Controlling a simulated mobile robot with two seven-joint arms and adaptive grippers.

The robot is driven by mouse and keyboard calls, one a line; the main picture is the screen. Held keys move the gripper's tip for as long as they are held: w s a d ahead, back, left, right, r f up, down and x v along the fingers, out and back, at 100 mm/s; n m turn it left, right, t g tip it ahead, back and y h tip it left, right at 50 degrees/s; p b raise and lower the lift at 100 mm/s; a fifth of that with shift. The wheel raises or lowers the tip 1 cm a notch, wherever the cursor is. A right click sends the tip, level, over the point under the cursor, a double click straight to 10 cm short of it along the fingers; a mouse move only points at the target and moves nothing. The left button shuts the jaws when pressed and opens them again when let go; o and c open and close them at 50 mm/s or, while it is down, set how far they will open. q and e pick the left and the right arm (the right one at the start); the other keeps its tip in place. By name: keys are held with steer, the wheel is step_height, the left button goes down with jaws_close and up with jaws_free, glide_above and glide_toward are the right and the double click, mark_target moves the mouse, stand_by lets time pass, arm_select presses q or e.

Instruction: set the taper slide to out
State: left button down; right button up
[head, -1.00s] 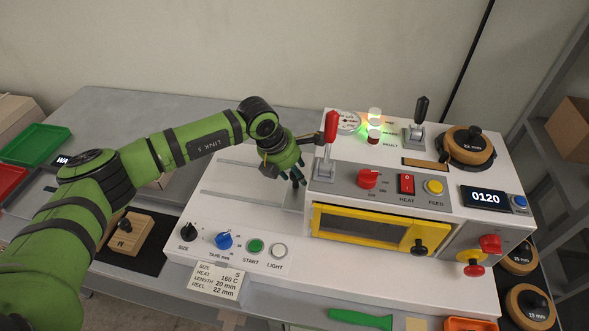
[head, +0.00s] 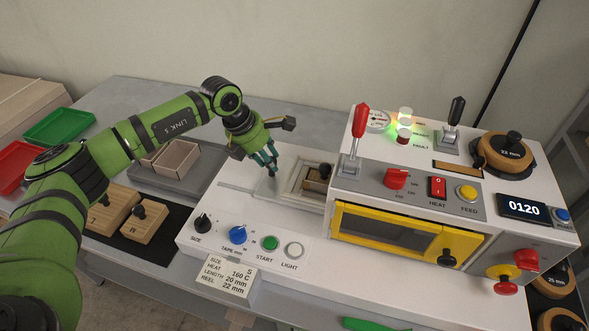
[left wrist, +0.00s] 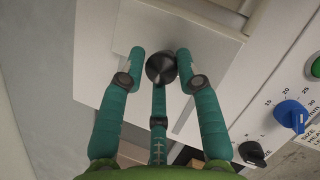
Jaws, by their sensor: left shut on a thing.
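The taper slide (head: 267,190) is a pale plate on the left part of the machine's white deck. A framed holder with a dark-knobbed wooden block (head: 316,182) sits at its right, beside the machine housing. My left gripper (head: 270,167) is over the plate, its teal fingers pointing down. In the left wrist view, my left gripper (left wrist: 159,68) is shut around a round black knob (left wrist: 160,66) that stands on the pale plate (left wrist: 150,38). The fingers hide the knob in the head view. My right gripper is not in view.
The machine's red lever (head: 359,130) stands just right of the slide. A blue tape knob (head: 237,235) and a green start button (head: 270,243) are on the front deck. Wooden formers (head: 147,222) and an open box (head: 177,158) lie at the left.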

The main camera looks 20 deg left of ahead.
arm_select(q)
steer(key=a, duration=0.2)
steer(key=a+b, duration=0.1)
steer(key=a, duration=0.2)
steer(key=a+b, duration=0.1)
steer(key=a, duration=0.2)
steer(key=shift+w+r, duration=0.2)
steer(key=shift+r, duration=0.15)
steer(key=c, duration=1)
jaws_free()
steer(key=shift+o, duration=0.2)
steer(key=shift+s+d, duration=0.1)
steer(key=shift+d, duration=0.05)
steer(key=shift+f, duration=0.1)
steer(key=v, duration=1.2)
